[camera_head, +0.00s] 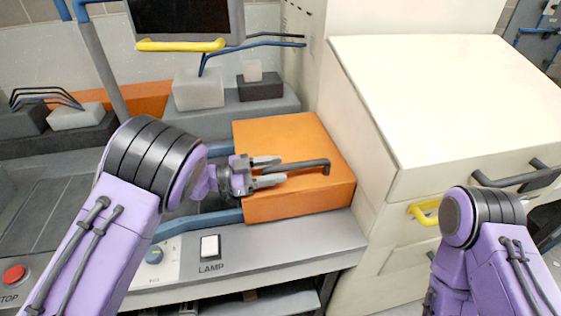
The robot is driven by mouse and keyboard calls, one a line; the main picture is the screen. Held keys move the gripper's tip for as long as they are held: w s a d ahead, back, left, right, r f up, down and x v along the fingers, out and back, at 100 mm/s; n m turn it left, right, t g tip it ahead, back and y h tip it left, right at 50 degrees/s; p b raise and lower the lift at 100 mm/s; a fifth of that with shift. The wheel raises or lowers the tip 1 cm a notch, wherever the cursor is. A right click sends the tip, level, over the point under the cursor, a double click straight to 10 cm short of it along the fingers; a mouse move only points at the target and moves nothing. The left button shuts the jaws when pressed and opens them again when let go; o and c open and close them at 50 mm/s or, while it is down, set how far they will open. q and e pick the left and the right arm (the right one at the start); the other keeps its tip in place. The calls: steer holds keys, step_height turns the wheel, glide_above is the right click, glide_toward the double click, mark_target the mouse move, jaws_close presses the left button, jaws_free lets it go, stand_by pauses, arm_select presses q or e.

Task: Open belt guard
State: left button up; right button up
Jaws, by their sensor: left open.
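The belt guard appears to be the orange box-shaped cover (300,140) on the grey bench, against the cream cabinet. A dark grey bar handle (305,167) runs along its top. My left gripper (272,171) is over the left part of the guard with its fingers apart. The handle's left end lies between the fingertips in the picture; I cannot tell whether they touch it. The guard looks closed, sitting level. My right arm comes in at the lower right, and its gripper is out of sight.
The cream cabinet (440,95) stands close to the guard's right, with dark and yellow handles. Grey blocks with cables stand behind. A blue rail (200,221) borders the guard's left.

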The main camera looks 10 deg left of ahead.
arm_select(q)
steer(key=shift+w+d+f, duration=0.35)
steer(key=shift+w+d, duration=0.5)
steer(key=shift+s+d+r, duration=0.1)
steer(key=shift+s+r, duration=0.1)
steer(key=shift+s, duration=0.15)
jaws_close()
steer(key=w+a+r+n+p, duration=0.1)
steer(key=w+r+n+p, duration=0.2)
steer(key=r, duration=0.6)
steer(key=w+a+r+n+p, duration=0.2)
steer(key=w+r+p, duration=0.3)
steer(key=r, duration=0.4)
steer(key=shift+w+n+p, duration=0.35)
steer(key=shift+n+p, duration=0.05)
steer(key=shift+p, duration=0.1)
arm_select(e)
step_height(320, 180, up, 9)
steer(key=shift+w+r, duration=0.15)
steer(key=shift+r, duration=0.05)
